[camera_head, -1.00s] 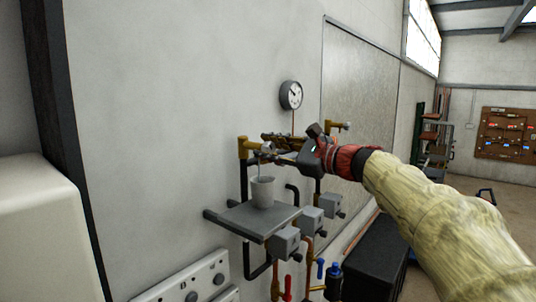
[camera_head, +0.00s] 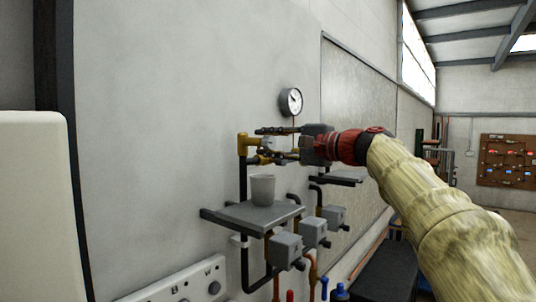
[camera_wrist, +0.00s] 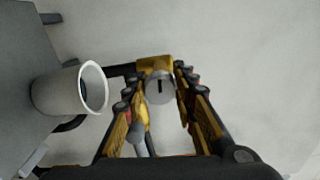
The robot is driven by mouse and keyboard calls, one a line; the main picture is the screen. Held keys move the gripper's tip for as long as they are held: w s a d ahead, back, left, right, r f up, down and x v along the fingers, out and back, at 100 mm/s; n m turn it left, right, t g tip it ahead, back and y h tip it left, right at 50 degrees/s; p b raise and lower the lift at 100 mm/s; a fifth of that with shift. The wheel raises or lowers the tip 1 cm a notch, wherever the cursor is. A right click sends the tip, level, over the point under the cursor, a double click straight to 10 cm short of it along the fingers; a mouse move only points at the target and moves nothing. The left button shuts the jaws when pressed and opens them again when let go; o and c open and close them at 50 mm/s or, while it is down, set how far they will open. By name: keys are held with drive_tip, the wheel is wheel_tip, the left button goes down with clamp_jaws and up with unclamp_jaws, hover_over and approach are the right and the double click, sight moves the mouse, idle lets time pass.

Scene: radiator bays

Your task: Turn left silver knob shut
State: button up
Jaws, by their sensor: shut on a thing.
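The left silver knob (camera_wrist: 160,88) is a round silver face with a short dark mark, upright in the wrist view, in front of a brass fitting (camera_wrist: 153,64). In the head view the brass fitting (camera_head: 243,146) sits on a dark pipe by the wall, and the knob (camera_head: 268,143) is partly hidden by my fingers. My gripper (camera_wrist: 160,90) has its two fingers on either side of the knob, shut on it. In the head view my gripper (camera_head: 270,144) reaches in from the right, one finger above the other.
A grey cup (camera_head: 262,189) stands on a grey shelf (camera_head: 240,216) just below the knob. Grey valve boxes (camera_head: 285,250) and pipes lie lower right. A round gauge (camera_head: 291,101) is on the wall above. The wall at left is bare.

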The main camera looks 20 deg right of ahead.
drive_tip(key=shift+f+n+b, duration=0.15)
drive_tip(key=shift+n+b, duration=0.3)
drive_tip(key=shift+n, duration=0.05)
drive_tip(key=o, duration=1.2)
drive_tip(key=shift+c, duration=0.2)
drive_tip(key=v, duration=1.2)
